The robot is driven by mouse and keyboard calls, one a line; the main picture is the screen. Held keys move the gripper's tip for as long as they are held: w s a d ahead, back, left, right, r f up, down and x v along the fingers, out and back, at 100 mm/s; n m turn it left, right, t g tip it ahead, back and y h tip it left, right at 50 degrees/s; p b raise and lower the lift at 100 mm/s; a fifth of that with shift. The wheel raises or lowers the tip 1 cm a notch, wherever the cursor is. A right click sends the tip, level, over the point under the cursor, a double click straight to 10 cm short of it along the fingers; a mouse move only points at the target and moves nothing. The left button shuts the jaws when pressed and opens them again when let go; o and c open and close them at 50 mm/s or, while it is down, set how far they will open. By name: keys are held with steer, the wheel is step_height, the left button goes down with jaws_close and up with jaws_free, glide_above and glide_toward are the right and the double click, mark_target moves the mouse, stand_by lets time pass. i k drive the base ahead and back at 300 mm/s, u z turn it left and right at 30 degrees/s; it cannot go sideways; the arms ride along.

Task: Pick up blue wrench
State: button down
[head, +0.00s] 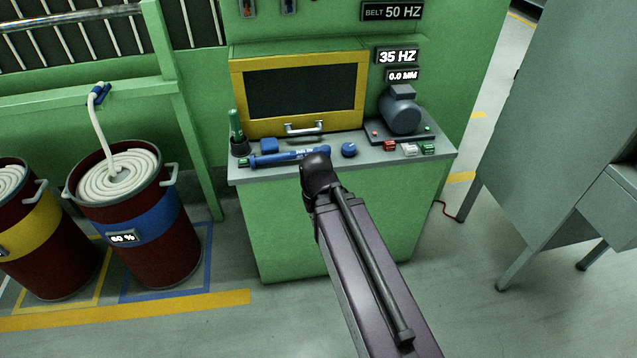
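The blue wrench (278,158) lies on the grey worktop of the green machine, left of centre, below the yellow-framed window. It is long and lies roughly left to right, with small white lettering near its right end. My arm comes up from the bottom right, and its dark joint overlaps the worktop edge just at the wrench's right end. My gripper's fingers cannot be made out; they seem hidden behind the arm. Whether anything touches the wrench cannot be seen.
On the worktop (250,175) are a blue knob (348,150), a grey motor (400,110), red, white and green buttons, and a dark cup holding a green item (236,128). Dark red drums (160,255) stand left. A grey cabinet (560,130) stands right.

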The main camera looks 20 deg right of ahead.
mark_target(324, 149)
steer(key=z, duration=0.65)
steer(key=i, duration=0.6)
steer(key=z, duration=0.05)
